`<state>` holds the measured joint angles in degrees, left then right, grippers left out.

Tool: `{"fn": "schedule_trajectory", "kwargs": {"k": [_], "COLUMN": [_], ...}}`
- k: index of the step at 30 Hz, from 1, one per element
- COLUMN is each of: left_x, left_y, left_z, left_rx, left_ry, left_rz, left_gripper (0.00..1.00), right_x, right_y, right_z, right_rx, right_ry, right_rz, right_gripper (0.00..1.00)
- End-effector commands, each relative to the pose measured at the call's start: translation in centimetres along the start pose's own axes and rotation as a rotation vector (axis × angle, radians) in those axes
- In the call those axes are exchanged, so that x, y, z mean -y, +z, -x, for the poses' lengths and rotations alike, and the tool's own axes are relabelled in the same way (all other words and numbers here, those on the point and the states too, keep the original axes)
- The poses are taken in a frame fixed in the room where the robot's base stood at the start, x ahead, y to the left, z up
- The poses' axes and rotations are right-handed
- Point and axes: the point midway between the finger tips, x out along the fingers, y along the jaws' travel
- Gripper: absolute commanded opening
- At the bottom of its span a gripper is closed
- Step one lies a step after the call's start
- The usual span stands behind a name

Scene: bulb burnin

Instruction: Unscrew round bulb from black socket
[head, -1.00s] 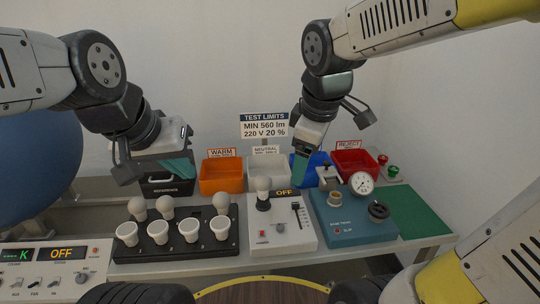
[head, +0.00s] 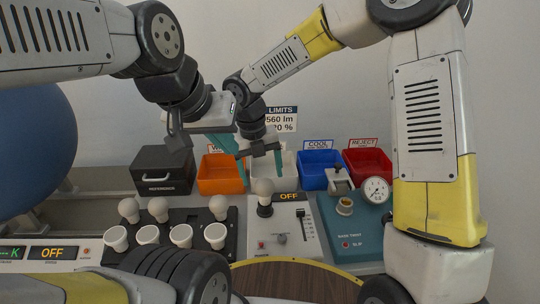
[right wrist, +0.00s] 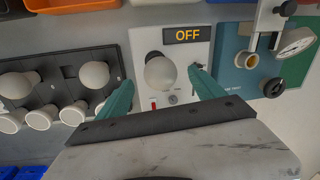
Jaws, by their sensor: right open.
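The round bulb (head: 263,187) is white and stands upright in the black socket (head: 265,210) on a white tester box. In the right wrist view the round bulb (right wrist: 161,73) shows from above, between the two teal fingers and covering most of the socket. My right gripper (head: 261,164) is open above and behind the bulb in the head view; in the right wrist view its fingers (right wrist: 160,82) are apart, one on each side of the bulb. I see no clear contact. My left gripper (head: 205,130) hangs higher, to the left; its jaw opening is unclear.
The tester display (head: 286,197) reads OFF. A black rack (head: 200,228) with several white bulbs stands left of the box. A blue-green device (head: 350,232) with a gauge stands right. Orange (head: 220,182), blue (head: 318,172) and red (head: 368,164) bins stand behind.

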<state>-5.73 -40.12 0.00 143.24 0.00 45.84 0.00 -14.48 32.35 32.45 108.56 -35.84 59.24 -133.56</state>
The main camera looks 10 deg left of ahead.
Motion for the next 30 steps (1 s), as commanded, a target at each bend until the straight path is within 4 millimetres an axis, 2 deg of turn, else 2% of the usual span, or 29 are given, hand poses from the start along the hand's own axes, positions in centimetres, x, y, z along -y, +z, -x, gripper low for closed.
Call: {"fn": "schedule_trajectory", "kwargs": {"k": [3, 10, 15, 22, 23, 30], "left_x": [0.0, 0.0, 0.0, 0.0, 0.0, 0.0], "left_y": [0.0, 0.0, 0.0, 0.0, 0.0, 0.0], "left_z": [0.0, 0.0, 0.0, 0.0, 0.0, 0.0], "left_rx": [0.0, 0.0, 0.0, 0.0, 0.0, 0.0], "left_ry": [0.0, 0.0, 0.0, 0.0, 0.0, 0.0], "left_rz": [0.0, 0.0, 0.0, 0.0, 0.0, 0.0], "left_gripper": [0.0, 0.0, 0.0, 0.0, 0.0, 0.0], "right_x": [0.0, 0.0, 0.0, 0.0, 0.0, 0.0], "right_y": [-0.1, -0.1, -0.1, -0.1, -0.1, -0.1], "right_z": [-2.0, -5.0, -5.9, -5.9, -5.9, -5.9], "right_rx": [-0.004, -0.003, -0.001, 0.0, 0.0, -0.001], "right_ry": [0.0, -0.001, 0.001, 0.001, 0.001, 0.0], "right_rz": [-0.001, -0.002, -0.004, -0.005, -0.005, -0.005], "right_gripper": [0.78, 0.78, 0.78, 0.78, 0.76, 0.29]}}
